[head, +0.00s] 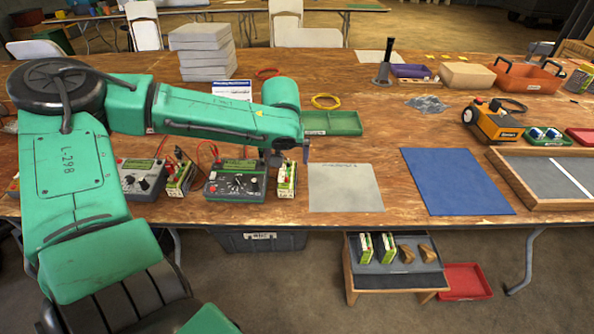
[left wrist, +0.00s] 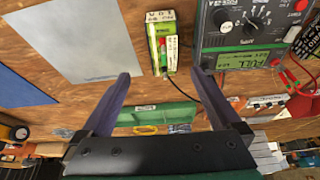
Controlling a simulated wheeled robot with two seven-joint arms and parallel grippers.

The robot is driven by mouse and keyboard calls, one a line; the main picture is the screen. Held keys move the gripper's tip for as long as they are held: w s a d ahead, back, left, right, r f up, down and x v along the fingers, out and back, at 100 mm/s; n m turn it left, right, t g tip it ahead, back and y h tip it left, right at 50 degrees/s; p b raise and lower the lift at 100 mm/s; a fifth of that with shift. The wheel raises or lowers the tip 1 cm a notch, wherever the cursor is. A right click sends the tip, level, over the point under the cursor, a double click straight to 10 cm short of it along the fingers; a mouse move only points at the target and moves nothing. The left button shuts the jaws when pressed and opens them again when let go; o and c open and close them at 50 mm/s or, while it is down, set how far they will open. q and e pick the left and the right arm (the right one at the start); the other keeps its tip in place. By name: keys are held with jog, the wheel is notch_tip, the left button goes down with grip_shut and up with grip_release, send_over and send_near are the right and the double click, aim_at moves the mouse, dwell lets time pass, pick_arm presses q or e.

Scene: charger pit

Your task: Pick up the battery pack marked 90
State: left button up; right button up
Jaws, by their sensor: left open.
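A green and white battery pack (head: 287,179) stands on the table just right of a green meter (head: 236,181). It also shows in the left wrist view (left wrist: 159,30), with a small red and green part on its face. Another similar pack (head: 179,177) stands between the two meters. Two more packs (head: 366,247) stand on a low stand in front of the table. I cannot read 90 on any pack. My left gripper (head: 289,154) is open near the top of the pack right of the meter. In the left wrist view its fingers (left wrist: 160,73) are spread and empty, with that pack beyond their tips.
A second meter (head: 141,180) stands at the left, with red leads nearby. A grey sheet (head: 346,188) and a blue mat (head: 456,181) lie flat to the right. A wooden-rimmed tray (head: 548,172) is at the far right. A green tray (head: 332,123) lies behind the gripper.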

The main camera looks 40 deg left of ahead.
aim_at(288, 176)
pick_arm(q)
jog(key=f, duration=0.2)
jog(key=a+f, duration=0.1)
jog(key=shift+s+f, duration=0.35)
jog(key=shift+w+a+f, duration=0.15)
jog(key=shift+w+f, duration=0.35)
jog(key=shift+f, duration=0.25)
jog(key=x, duration=0.5)
jog(key=shift+w+a+f, duration=0.1)
jog(key=shift+w+f, duration=0.1)
jog(key=shift+w, duration=0.05)
jog(key=shift+w+f, duration=0.15)
jog(key=shift+f, duration=0.1)
jog(key=shift+w, duration=0.1)
jog(key=c, duration=1.5)
jog(key=shift+r, duration=0.15)
grip_shut()
pick_arm(e)
jog(key=s, duration=0.3)
jog(key=shift+s+f+g, duration=0.3)
jog(key=shift+s+f, duration=0.1)
